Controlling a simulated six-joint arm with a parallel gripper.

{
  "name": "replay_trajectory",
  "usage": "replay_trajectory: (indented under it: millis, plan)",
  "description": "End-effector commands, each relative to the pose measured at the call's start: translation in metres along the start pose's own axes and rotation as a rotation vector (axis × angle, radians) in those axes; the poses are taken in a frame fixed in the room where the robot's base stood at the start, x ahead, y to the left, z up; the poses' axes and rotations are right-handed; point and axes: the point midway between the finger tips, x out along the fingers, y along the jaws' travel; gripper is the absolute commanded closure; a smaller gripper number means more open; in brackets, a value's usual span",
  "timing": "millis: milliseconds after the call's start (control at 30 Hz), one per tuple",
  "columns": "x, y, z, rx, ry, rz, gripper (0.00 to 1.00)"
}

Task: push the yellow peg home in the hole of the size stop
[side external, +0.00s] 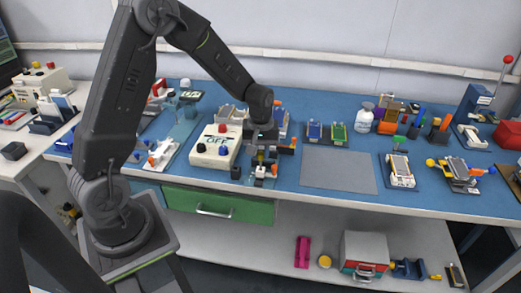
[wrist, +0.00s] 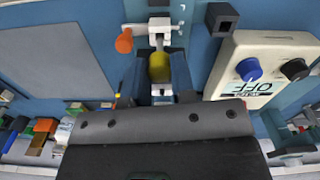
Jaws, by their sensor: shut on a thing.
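The yellow peg (wrist: 160,68) shows between the two fingers of my gripper (wrist: 160,78) in the wrist view. My gripper is shut on it. In the side view my gripper (side external: 261,158) points down near the front edge of the bench, with a small bit of yellow at its fingers. A white fixture with an orange knob (wrist: 124,40), which looks like the size stop (wrist: 158,27), lies right by the peg. The hole is hidden, and I cannot tell how deep the peg sits.
A cream power box (side external: 215,146) with knobs stands close to the left of my gripper in the side view. A small black square block (wrist: 222,18) lies near the fixture. A grey mat (side external: 338,171) to the right is bare. Several fixtures stand farther right.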

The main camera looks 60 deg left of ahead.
Motion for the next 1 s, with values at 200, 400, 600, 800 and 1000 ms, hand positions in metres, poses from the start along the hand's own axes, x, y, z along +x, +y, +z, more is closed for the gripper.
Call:
replay_trajectory:
  millis: [200, 400, 600, 800, 1000]
  plan:
    - [0.005, 0.0, 0.0, 0.0, 0.0, 0.0, 0.99]
    - [0.011, 0.0, 0.0, 0.0, 0.0, 0.0, 0.99]
    - [0.015, 0.0, 0.0, 0.0, 0.0, 0.0, 0.99]
    - [0.02, 0.0, 0.0, 0.0, 0.0, 0.0, 0.99]
    - [0.025, 0.0, 0.0, 0.0, -0.001, -0.001, 0.99]
